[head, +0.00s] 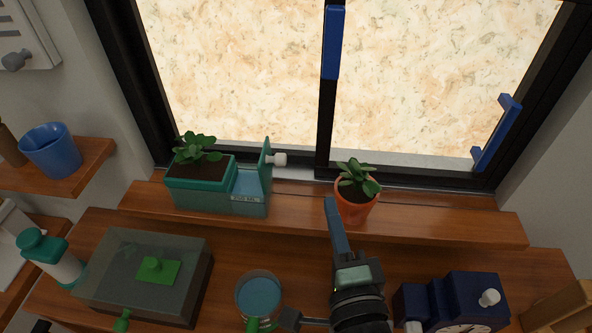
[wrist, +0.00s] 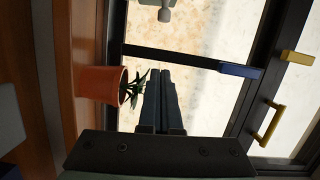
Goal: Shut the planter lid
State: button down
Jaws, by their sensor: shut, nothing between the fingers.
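The teal planter (head: 200,200) stands on the window ledge with a leafy plant in its left part and an open water compartment at its right. Its lid (head: 266,165) stands raised, roughly upright, at the right end, with a white knob (head: 280,159) facing right. A pale knob-like thing (wrist: 163,14) at the top of the wrist view may be this knob. My gripper (head: 331,202) is shut and empty, right of the planter and close to the orange pot. Its closed fingers (wrist: 160,72) also show in the wrist view, apart from the knob-like thing.
The orange potted plant (head: 355,207) stands on the ledge beside my fingers. Window handles (head: 333,42) and (head: 497,132) are blue. Below are a grey-lidded box (head: 120,262), a glass (head: 258,296) and a blue clock (head: 470,300). The ledge between planter and pot is clear.

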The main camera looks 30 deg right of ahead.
aim_at(276, 165)
jog(key=w+p, duration=0.4)
jog(key=w, duration=0.7)
jog(key=shift+a+f+p, duration=0.15)
jog(key=shift+p, duration=0.2)
jog(key=shift+w+a+r+n+p, duration=0.1)
jog(key=shift+a+r+n+p, duration=0.15)
jog(key=shift+n+p, duration=0.45)
jog(key=shift+r+n+g, duration=0.15)
jog(key=shift+n+g, duration=0.15)
jog(key=shift+n, duration=0.1)
